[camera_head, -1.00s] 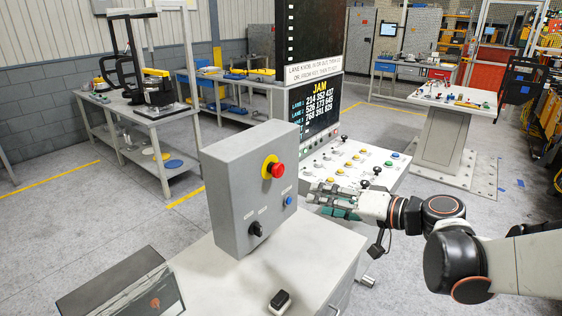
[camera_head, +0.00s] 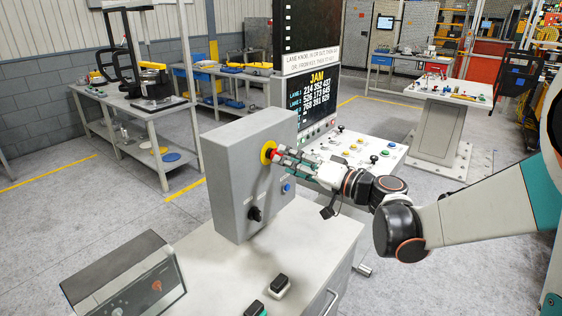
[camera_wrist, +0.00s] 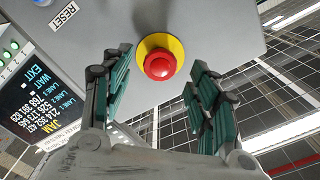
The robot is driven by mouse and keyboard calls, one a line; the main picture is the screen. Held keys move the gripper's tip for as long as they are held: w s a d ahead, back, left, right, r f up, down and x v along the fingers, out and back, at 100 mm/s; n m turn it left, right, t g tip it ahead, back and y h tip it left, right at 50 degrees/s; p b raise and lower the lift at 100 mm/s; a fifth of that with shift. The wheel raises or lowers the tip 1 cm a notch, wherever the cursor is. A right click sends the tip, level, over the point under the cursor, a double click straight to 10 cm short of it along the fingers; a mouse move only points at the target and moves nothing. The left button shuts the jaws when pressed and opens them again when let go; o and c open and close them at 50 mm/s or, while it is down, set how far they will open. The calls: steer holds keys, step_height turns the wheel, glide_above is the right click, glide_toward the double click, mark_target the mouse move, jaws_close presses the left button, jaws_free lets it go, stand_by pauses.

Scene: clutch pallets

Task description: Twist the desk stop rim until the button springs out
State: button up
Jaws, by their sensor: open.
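The desk stop is a red mushroom button (camera_wrist: 160,65) on a yellow round plate (camera_wrist: 174,45), on the face of a grey control box. In the head view the yellow plate (camera_head: 267,152) shows, and my gripper partly covers the red button. My gripper (camera_head: 280,153) is raised to the button from the right. In the wrist view my gripper (camera_wrist: 158,82) is open, with one teal-padded finger on each side of the button. Gaps show between both fingers and the red cap. Whether the fingertips reach past the cap in depth I cannot tell.
The grey box (camera_head: 232,180) stands on a light desk (camera_head: 215,265). It also carries a black knob (camera_head: 255,213) and a blue button (camera_head: 286,188) below the stop. A sloped console (camera_head: 125,285) sits front left. A screen panel (camera_head: 318,95) stands behind.

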steer(key=x, duration=0.3)
steer(key=shift+w+a, duration=0.1)
steer(key=c, duration=1.1)
